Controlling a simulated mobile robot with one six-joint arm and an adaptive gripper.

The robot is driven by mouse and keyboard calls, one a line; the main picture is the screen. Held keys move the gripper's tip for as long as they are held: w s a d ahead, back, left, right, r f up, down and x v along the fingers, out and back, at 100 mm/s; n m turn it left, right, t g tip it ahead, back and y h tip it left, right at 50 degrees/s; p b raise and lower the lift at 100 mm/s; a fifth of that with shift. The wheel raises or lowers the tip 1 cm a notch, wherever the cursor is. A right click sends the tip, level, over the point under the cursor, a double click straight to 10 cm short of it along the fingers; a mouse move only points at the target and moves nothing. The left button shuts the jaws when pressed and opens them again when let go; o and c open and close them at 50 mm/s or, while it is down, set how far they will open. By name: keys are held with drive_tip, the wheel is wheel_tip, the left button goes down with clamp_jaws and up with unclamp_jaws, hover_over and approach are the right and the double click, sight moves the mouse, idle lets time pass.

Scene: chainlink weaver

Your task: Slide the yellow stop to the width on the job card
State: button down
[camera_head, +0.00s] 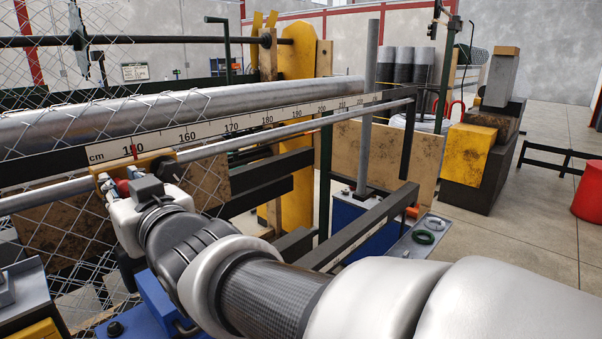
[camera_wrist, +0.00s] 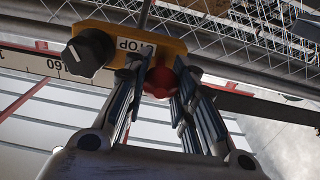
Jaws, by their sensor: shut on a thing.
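The yellow stop (camera_head: 112,165) sits on the round rail below the long cm scale (camera_head: 250,118), near the left of the head view. A red pointer (camera_head: 135,152) crosses the scale label just left of 160, which looks like 150. In the wrist view the yellow stop (camera_wrist: 104,41) shows its STOP label, a black knob (camera_wrist: 89,52) and a red knob (camera_wrist: 160,80). My gripper (camera_wrist: 158,92) is shut on the red knob, one finger on each side. In the head view my gripper's fingertips are largely hidden behind my wrist.
A thick metal roller (camera_head: 230,100) runs behind the scale. Chain-link mesh (camera_head: 70,245) hangs around the left side. The rail (camera_head: 300,125) looks clear to the right of the stop. A small sign (camera_head: 134,72) at the back is too small to read.

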drive_tip(key=shift+s+f, duration=0.1)
drive_tip(key=shift+f, duration=0.05)
drive_tip(key=c, duration=1.8)
unclamp_jaws()
drive_tip(key=o, duration=0.3)
drive_tip(key=shift+s+a, duration=0.1)
drive_tip(key=shift+s, duration=0.1)
drive_tip(key=shift+o, duration=1.1)
drive_tip(key=shift+r, duration=0.2)
drive_tip(key=v, duration=1.2)
